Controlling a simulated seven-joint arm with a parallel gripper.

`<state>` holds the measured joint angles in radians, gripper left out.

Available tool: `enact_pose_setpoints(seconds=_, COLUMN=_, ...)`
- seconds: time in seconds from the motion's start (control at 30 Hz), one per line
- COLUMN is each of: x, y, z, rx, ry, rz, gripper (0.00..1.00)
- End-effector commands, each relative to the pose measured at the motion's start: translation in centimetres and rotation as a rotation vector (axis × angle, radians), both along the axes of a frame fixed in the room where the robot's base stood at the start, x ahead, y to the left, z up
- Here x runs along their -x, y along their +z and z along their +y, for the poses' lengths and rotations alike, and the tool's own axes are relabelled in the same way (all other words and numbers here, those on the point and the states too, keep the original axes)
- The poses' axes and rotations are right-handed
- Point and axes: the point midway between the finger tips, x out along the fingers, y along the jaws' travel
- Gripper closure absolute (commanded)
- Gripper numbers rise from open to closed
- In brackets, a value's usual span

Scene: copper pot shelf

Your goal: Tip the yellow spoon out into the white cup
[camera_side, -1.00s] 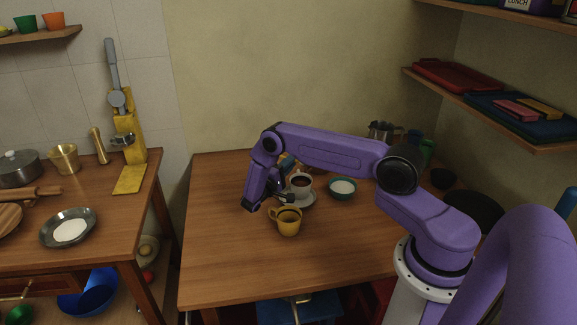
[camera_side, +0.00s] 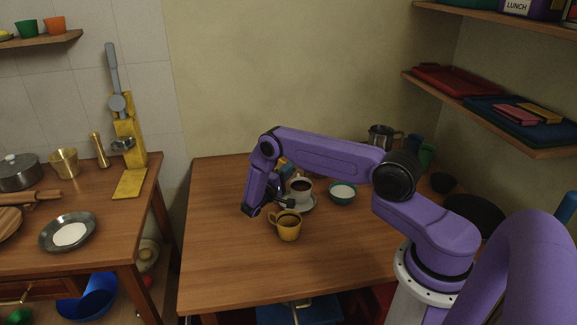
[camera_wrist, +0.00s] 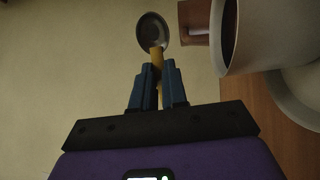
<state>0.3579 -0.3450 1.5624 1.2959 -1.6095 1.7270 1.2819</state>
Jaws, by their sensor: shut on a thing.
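My gripper (camera_wrist: 157,70) has blue fingers shut on the handle of the yellow spoon (camera_wrist: 157,57). The spoon's grey oval bowl (camera_wrist: 152,32) points away from the gripper; I cannot tell whether it holds anything. The two look apart there. In the side view the white cup (camera_side: 301,194) stands upright on a saucer (camera_side: 310,205) with dark liquid inside. My gripper (camera_side: 285,203) is low at its left; the spoon is hardly visible there.
A yellow mug (camera_side: 289,229) stands just in front of the white cup. A teal bowl (camera_side: 342,197) with white contents is to its right. A metal jug (camera_side: 381,137) stands at the back. The wooden table's (camera_side: 220,265) left and front are clear.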

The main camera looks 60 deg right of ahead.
Motion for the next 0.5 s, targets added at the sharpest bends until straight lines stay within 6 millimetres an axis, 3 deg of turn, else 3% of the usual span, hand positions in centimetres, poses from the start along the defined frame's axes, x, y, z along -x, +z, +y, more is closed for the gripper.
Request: enact_pose_setpoints(seconds=0.5, x=0.0, y=1.3, z=-0.7, rx=-0.397, ry=-0.002, rz=-0.017, gripper=1.00)
